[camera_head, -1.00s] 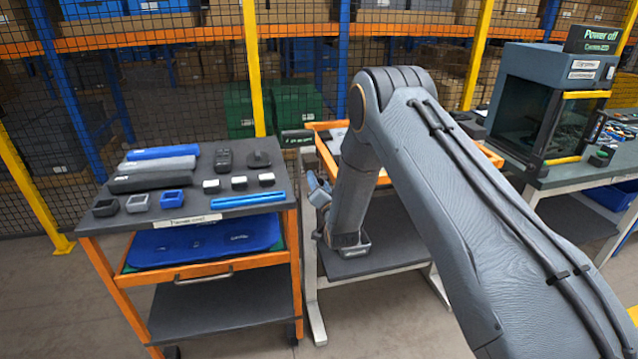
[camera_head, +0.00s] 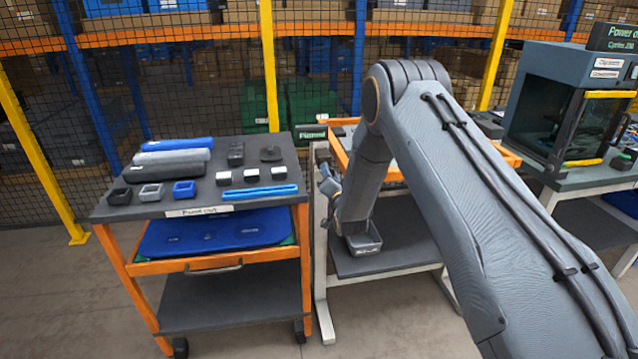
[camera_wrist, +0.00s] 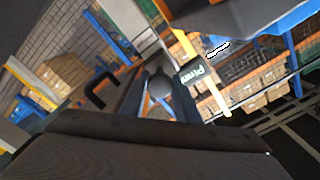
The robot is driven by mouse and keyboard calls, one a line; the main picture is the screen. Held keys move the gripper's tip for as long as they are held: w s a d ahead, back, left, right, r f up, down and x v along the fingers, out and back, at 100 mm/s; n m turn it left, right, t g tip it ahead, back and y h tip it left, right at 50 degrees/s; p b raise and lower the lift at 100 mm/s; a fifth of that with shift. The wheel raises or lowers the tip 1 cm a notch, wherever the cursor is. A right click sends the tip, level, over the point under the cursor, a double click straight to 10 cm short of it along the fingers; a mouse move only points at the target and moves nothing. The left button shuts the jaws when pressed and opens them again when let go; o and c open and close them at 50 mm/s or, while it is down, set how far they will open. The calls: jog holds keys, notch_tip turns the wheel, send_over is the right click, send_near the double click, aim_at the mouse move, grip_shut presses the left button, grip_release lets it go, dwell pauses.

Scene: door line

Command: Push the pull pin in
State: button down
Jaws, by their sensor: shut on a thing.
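In the wrist view my gripper (camera_wrist: 160,102) shows as two blue-grey fingers closed around a rounded grey thing (camera_wrist: 160,87). I cannot tell whether this is the pull pin's knob. A black bent handle (camera_wrist: 100,88) shows left of the fingers. In the head view my arm hangs down in front of a light-framed workbench (camera_head: 320,270), and its lower end is beside the orange-framed cart. No pull pin can be made out for certain in the head view.
The orange cart (camera_head: 120,258) on the left carries dark and blue parts on top. A glass-fronted cabinet (camera_head: 548,115) stands on the right table. A mesh fence with yellow posts (camera_head: 270,70) closes the back.

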jog(key=shift+w, duration=0.35)
jog(key=shift+r, duration=0.15)
jog(key=c, duration=1.4)
grip_release()
jog(key=shift+w+a, duration=0.1)
jog(key=shift+o, duration=0.2)
jog(key=b+v, duration=0.2)
jog(key=v, duration=0.6)
jog(key=shift+a, duration=0.1)
